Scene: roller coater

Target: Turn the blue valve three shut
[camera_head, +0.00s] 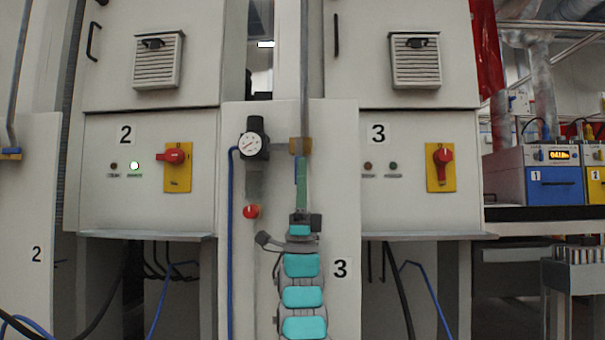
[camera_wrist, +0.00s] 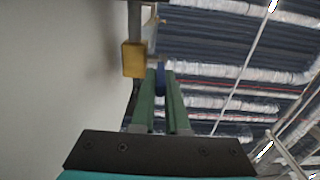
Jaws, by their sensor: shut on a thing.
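The brass valve body (camera_head: 300,146) sits on a vertical grey pipe (camera_head: 304,60) at the top of the pale panel marked 3 (camera_head: 340,268). Its blue handle (camera_head: 297,170) shows as a narrow strip just below the brass, beside my gripper (camera_head: 302,188). My green fingers are shut on the blue handle, which shows between them in the wrist view (camera_wrist: 160,80). The brass valve body is just ahead and to the left in the wrist view (camera_wrist: 133,60). The fingers and arm hide much of the handle, so its exact angle is hard to tell.
A pressure gauge (camera_head: 251,143) and a red knob (camera_head: 251,211) are close left of my gripper. Cabinets carry red switches on yellow plates (camera_head: 440,168). Another brass and blue valve (camera_head: 10,153) is at the far left. A ledge (camera_head: 425,236) projects at right.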

